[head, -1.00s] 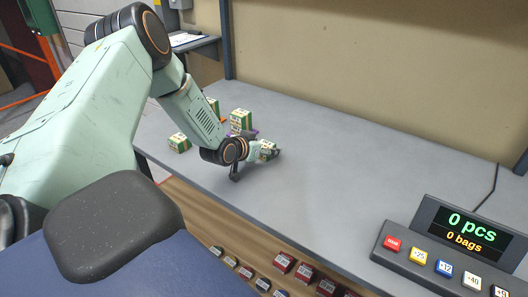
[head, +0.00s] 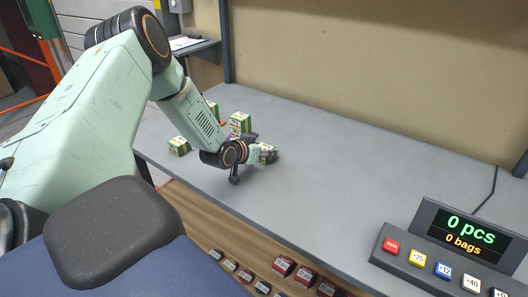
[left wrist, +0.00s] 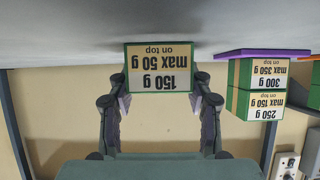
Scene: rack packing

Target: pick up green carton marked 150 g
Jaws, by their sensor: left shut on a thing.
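In the head view the carton (head: 267,154) is partly hidden by my left gripper (head: 262,155), low over the grey table. My right gripper is not in view.
Cartons marked 300 g (left wrist: 266,73) and 250 g (left wrist: 262,105) are stacked on a purple base (left wrist: 262,53). Other green cartons (head: 179,146) stand left of my gripper. The table (head: 350,165) is clear to the right, up to the counter display (head: 465,235).

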